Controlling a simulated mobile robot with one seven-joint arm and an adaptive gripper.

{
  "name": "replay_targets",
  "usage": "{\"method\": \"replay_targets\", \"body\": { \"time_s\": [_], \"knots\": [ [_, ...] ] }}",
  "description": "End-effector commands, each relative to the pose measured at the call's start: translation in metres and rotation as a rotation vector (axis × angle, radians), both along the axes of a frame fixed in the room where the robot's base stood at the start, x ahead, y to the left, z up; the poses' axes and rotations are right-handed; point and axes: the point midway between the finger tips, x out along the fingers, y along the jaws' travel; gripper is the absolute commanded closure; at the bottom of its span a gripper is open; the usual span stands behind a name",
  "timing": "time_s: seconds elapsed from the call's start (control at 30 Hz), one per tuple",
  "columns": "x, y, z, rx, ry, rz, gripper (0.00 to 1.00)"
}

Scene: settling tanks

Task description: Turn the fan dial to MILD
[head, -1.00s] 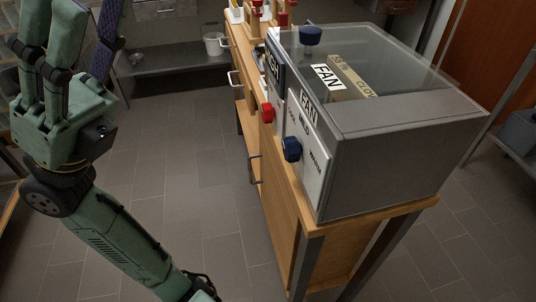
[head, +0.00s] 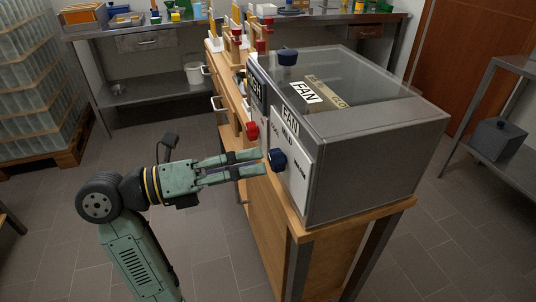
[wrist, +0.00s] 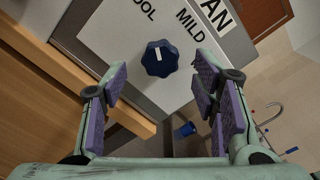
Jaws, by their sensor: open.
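The blue fan dial (head: 277,160) sits on the white front panel (head: 297,172) of a grey box labelled FAN. In the wrist view the dial (wrist: 160,60) is lobed, with a short white mark on its face. The word MILD (wrist: 189,24) is printed up and right of it, and part of another word, ending OOL, up and left. I cannot tell for sure which word the mark points to. My gripper (head: 261,161) is open just in front of the dial. In the wrist view its fingers (wrist: 160,85) are spread on either side below the dial, with nothing between them.
A red dial (head: 252,130) is on a neighbouring panel, close to my fingers. A blue knob (head: 287,58) stands on the box's glass top. The wooden bench (head: 272,212) carries the box.

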Motion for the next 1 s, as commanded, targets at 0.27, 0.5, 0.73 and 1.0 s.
{"method": "replay_targets", "body": {
  "time_s": [0.27,0.5,0.73,1.0],
  "knots": [
    [0.011,-0.036,0.001,-0.001,-0.002,-0.001,0.46],
    [0.013,-0.041,0.000,-0.001,-0.002,0.001,0.46],
    [0.013,-0.040,0.000,-0.001,-0.002,0.001,0.53],
    [0.013,-0.040,0.000,-0.001,-0.002,0.000,0.71]
  ]
}}
